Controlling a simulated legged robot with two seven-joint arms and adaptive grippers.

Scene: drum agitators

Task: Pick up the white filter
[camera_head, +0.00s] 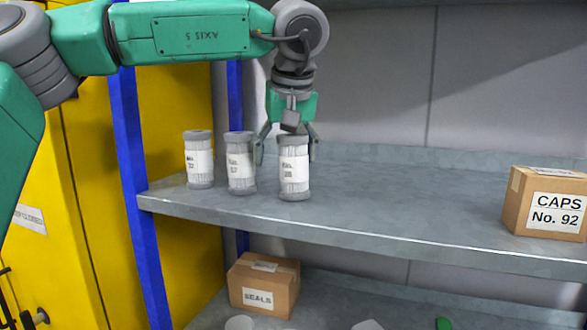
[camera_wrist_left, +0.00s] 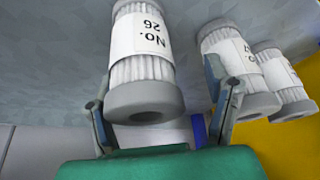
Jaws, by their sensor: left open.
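Three white filters with grey end caps stand upright in a row on the grey shelf: a left one (camera_head: 199,160), a middle one (camera_head: 241,163) and a right one (camera_head: 294,168). My left gripper (camera_head: 286,150) is open, pointing down over the right filter, with one finger on each side of its upper part. In the left wrist view this filter (camera_wrist_left: 140,65) reads "No. 26" and lies between the open fingers. The middle filter (camera_wrist_left: 240,65) is just beyond one finger, and the left filter (camera_wrist_left: 285,80) is farther out. My right gripper is not in view.
The shelf (camera_head: 400,205) is clear between the filters and a cardboard box labelled "CAPS No. 92" (camera_head: 548,205) at the right. A blue post (camera_head: 135,190) and a yellow cabinet (camera_head: 95,200) stand left. A "SEALS" box (camera_head: 263,285) sits on the lower shelf.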

